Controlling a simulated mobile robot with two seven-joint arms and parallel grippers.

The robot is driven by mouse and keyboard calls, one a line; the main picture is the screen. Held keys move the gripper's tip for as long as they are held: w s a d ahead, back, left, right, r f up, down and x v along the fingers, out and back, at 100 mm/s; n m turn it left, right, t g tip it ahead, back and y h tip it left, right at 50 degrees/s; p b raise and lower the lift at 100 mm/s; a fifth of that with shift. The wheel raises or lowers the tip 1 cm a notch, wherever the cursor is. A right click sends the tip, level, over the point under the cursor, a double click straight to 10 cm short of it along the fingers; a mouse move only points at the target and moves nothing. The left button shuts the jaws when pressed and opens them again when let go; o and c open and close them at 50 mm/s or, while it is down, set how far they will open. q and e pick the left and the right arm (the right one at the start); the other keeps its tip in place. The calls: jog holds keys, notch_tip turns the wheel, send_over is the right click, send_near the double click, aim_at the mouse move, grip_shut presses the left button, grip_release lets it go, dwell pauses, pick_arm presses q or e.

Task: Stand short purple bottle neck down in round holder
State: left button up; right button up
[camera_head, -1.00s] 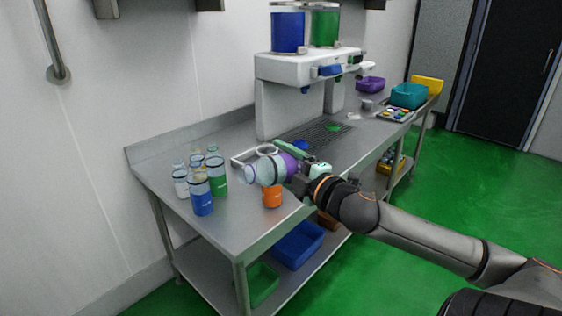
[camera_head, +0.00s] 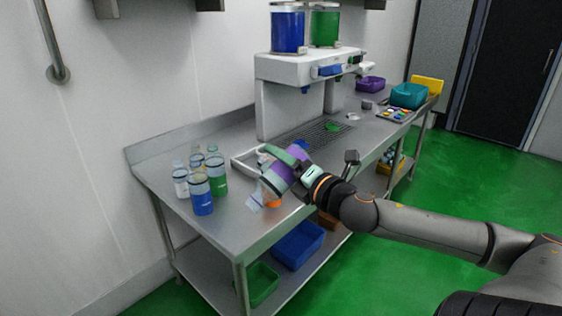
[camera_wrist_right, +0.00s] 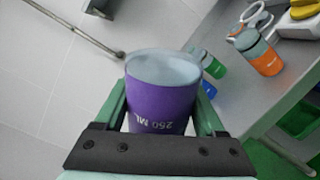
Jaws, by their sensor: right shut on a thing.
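My right gripper (camera_head: 292,168) is shut on the short purple bottle (camera_head: 281,172) and holds it above the table's front part. The bottle is tilted, with its clear neck end pointing down and to the left in the head view. In the right wrist view the purple bottle (camera_wrist_right: 160,100) sits between the green fingers, its "250 ML" print upside down. A white frame-like holder (camera_head: 238,160) lies behind the bottle and is partly hidden by it and the gripper. White ring shapes (camera_wrist_right: 256,18) show at the top of the wrist view. My left gripper is not in view.
An orange bottle (camera_head: 274,204) stands under the held bottle, partly hidden. Several blue, green and white bottles (camera_head: 202,195) stand at the table's left. A dispensing machine (camera_head: 300,66) stands at the back. The table's front left (camera_head: 230,225) is clear.

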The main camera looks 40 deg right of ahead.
jog(key=n, duration=0.6)
jog(key=n, duration=0.5)
jog(key=shift+n, duration=0.4)
